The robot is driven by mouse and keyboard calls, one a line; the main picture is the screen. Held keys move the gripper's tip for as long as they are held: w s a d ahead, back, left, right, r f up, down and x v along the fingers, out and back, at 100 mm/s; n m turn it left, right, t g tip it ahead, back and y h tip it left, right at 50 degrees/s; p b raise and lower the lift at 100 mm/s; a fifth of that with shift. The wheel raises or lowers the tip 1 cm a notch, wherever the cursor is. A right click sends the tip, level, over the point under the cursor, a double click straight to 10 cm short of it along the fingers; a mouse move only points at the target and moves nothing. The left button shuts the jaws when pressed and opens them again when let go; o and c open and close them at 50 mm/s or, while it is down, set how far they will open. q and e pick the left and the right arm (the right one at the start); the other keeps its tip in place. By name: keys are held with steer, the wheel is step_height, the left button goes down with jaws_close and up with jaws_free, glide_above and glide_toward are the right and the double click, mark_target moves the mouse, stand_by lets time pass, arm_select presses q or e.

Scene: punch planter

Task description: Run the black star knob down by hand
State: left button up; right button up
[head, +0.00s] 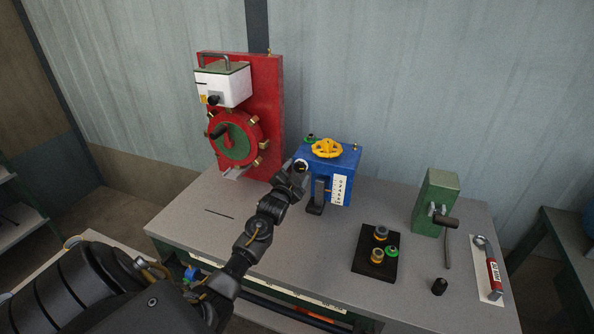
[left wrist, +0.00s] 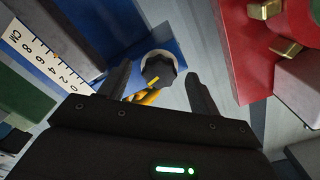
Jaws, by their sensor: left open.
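The black star knob (left wrist: 158,70) shows in the left wrist view, with a yellow mark on its face and a pale ring round its base. It sits on the blue box, which stands on the bench in the head view (head: 340,180). My left gripper (left wrist: 160,84) is open, with one finger on each side of the knob and gaps visible between. In the head view my left gripper (head: 297,172) is at the left side of the blue box and hides most of the knob. My right gripper is not in view.
A yellow handwheel (head: 327,148) tops the blue box, which has a white scale (head: 340,189). A red panel (head: 268,120) stands close on the left. A black tray (head: 364,262), green block (head: 434,200) and small black piece (head: 439,286) are to the right.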

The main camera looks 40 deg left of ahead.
arm_select(q)
steer(key=shift+w+a, duration=0.15)
steer(key=shift+w, duration=0.25)
steer(key=c, duration=1)
steer(key=m, duration=0.3)
steer(key=shift+m, duration=0.3)
steer(key=o, duration=1)
steer(key=b+v, duration=0.1)
steer(key=v, duration=1)
steer(key=shift+b, duration=0.3)
